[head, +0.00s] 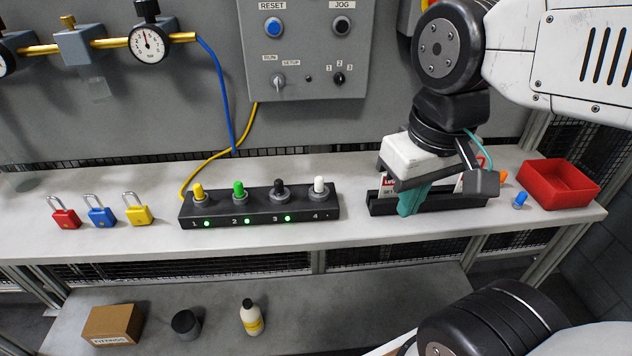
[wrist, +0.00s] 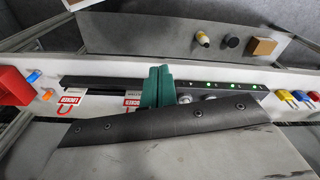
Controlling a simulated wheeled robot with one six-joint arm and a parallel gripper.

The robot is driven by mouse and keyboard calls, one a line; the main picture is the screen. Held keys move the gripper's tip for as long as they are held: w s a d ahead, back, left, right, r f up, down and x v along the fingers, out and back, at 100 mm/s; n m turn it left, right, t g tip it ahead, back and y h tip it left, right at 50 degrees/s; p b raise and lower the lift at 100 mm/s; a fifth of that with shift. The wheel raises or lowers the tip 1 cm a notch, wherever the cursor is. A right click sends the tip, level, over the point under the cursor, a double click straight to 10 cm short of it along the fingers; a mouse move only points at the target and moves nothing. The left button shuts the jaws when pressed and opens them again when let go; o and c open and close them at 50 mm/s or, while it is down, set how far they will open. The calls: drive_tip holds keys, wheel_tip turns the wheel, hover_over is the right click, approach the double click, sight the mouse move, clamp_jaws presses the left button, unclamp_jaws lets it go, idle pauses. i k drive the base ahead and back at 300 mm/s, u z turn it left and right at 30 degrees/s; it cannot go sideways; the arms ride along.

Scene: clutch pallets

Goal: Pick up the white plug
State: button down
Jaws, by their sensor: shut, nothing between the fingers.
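The white plug (head: 319,187) stands upright in position 4 at the right end of the black plug block (head: 260,211) in the head view. The light by 4 is dark. The lights by 1, 2 and 3 are green. My gripper (head: 408,208) is to the right of the white plug, apart from it, over the long black tag holder (head: 384,206). Its green fingers are together and empty, pointing down. In the wrist view the fingers (wrist: 157,88) hide part of the tag holder, and I cannot clearly make out the white plug beside them.
Yellow (head: 198,191), green (head: 239,189) and black (head: 279,188) plugs stand beside the white one. Three padlocks (head: 100,215) lie at left. A red bin (head: 560,186), a loose blue plug (head: 521,199) and an orange piece (head: 503,178) are at right. A control box (head: 308,50) hangs behind.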

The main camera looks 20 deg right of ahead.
sight(319, 180)
drive_tip(key=k, duration=0.5)
drive_tip(key=u, duration=2.1)
drive_tip(key=i, duration=1.6)
drive_tip(key=z, duration=2.25)
